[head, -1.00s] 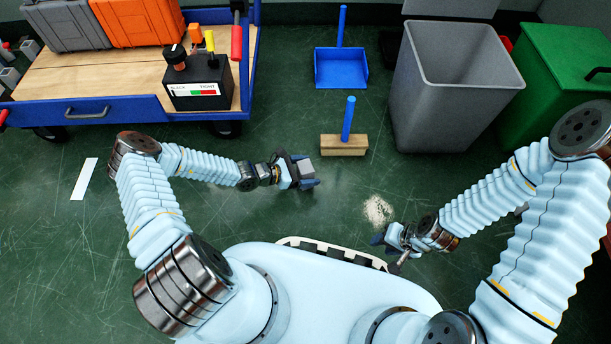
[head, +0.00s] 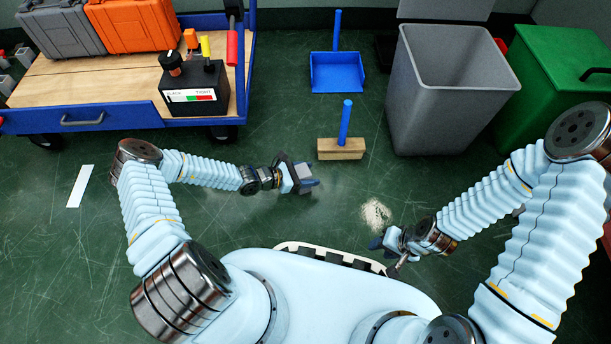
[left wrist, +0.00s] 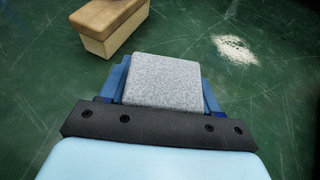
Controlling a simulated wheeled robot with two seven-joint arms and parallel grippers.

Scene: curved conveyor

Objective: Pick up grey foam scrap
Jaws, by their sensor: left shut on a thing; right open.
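The grey foam scrap (left wrist: 163,80) is a speckled grey block between the blue fingers of my left gripper (left wrist: 163,95) in the left wrist view. In the head view my left gripper (head: 305,180) is shut on the scrap (head: 302,171), above the green floor and left of centre. The fingers' lower parts are partly hidden behind the block in the wrist view. My right gripper (head: 382,243) is open and empty near the pale patch on the floor.
A broom with a wooden head (head: 341,149) and a blue dustpan (head: 336,72) stand ahead. A grey bin (head: 440,110) with its lid up and a green bin (head: 560,75) are at right. A blue trolley (head: 85,113) is at left. A pale debris patch (head: 376,213) lies on the floor.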

